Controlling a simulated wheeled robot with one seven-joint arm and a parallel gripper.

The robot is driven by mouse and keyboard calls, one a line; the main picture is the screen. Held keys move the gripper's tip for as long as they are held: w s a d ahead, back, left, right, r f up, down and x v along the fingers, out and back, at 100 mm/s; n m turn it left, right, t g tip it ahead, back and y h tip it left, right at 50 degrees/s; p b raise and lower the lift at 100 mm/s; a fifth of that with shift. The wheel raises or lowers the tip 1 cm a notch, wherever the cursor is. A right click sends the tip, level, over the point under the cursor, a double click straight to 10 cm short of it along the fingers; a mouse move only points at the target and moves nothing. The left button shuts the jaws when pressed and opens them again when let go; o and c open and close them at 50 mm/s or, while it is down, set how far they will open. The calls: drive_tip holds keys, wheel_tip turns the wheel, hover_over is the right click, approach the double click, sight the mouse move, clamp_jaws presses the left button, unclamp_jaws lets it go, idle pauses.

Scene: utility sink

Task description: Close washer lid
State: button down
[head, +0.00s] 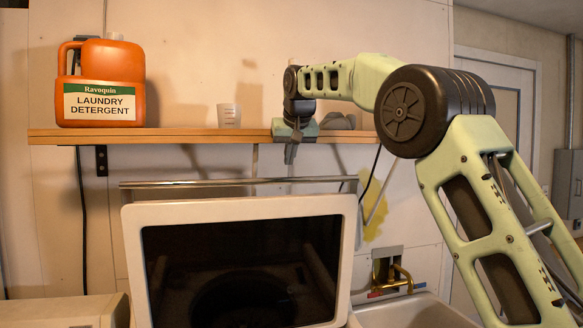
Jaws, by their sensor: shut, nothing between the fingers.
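The washer lid (135,250) stands raised at the bottom centre, a white frame around a dark glass-like panel. A round dark shape shows in the panel; I cannot tell whether it is seen through it or reflected. My gripper (290,158) hangs fingers down at the shelf's front edge, above the lid's top edge and to the right of its middle. Its fingers are together and empty. It appears apart from the lid, but its depth relative to the lid is hard to judge. The washer body is mostly hidden or below the picture.
A wooden shelf (190,137) spans the wall behind, holding an orange detergent jug (102,85) and a small cup (229,116). A metal rail (220,183) runs just above the lid. A white basin (415,312) and brass tap fittings (393,277) are at right.

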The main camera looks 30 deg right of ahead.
sight(292, 178)
drive_tip(key=f, duration=0.2)
drive_tip(key=shift+s+a+f, duration=0.1)
drive_tip(key=shift+s+f, duration=0.3)
drive_tip(key=shift+s+a+f, duration=0.15)
drive_tip(key=shift+s+f, duration=0.1)
drive_tip(key=shift+s, duration=0.35)
drive_tip(key=shift+f, duration=0.1)
drive_tip(key=shift+s, duration=0.1)
